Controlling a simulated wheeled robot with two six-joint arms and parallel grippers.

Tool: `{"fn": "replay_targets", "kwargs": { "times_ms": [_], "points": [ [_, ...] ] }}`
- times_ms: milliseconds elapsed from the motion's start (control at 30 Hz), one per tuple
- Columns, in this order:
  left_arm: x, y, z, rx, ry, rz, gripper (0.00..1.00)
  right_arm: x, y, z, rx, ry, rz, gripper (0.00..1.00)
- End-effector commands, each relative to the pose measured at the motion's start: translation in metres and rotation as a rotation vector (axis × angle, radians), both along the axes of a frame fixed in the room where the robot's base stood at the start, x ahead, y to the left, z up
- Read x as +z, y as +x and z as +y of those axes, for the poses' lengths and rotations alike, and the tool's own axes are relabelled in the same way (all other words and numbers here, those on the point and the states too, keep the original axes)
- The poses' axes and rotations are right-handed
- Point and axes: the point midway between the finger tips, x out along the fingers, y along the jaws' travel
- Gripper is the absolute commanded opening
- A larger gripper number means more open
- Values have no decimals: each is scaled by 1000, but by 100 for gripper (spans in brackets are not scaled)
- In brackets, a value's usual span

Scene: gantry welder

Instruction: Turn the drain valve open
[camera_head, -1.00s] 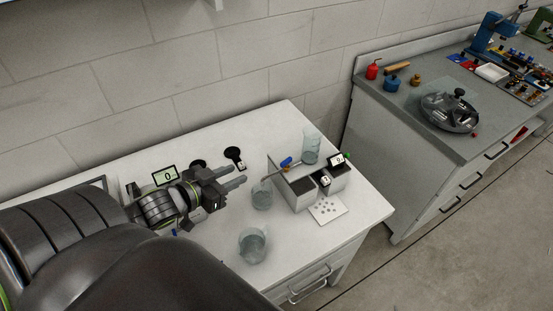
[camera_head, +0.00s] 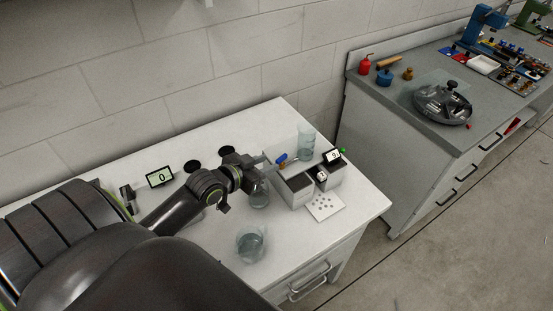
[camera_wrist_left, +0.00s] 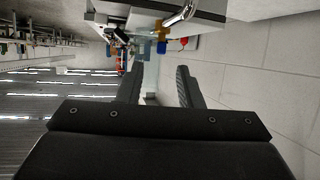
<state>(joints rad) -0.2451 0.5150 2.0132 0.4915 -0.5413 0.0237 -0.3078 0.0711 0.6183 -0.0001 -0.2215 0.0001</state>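No contact is visible. My right gripper is in neither view.
A glass beaker (camera_head: 259,194) stands just below my left gripper, and another beaker (camera_head: 251,243) nearer the table front. A taller beaker (camera_head: 306,143) stands behind the unit. A display reading 0 (camera_head: 160,177) is at left. A white perforated plate (camera_head: 325,207) lies in front.

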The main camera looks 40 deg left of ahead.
Motion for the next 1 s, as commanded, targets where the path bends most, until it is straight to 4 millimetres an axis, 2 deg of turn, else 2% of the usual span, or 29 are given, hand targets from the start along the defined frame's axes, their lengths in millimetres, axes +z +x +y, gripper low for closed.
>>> {"fn": "replay_targets", "kwargs": {
  "times_ms": [100,300,500,733,767,1000],
  "points": [
    [-7,21,-3,2,-3,-1,33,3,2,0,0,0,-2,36],
    [-17,41,-5,2,1,0,33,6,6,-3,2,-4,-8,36],
    [-20,49,-7,1,0,0,33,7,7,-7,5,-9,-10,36],
    [-21,49,-7,1,2,0,33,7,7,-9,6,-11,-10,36],
    [-21,49,-7,1,2,0,31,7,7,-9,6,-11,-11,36],
    [-21,49,-6,1,2,0,0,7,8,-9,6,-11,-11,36]
  ]
}}
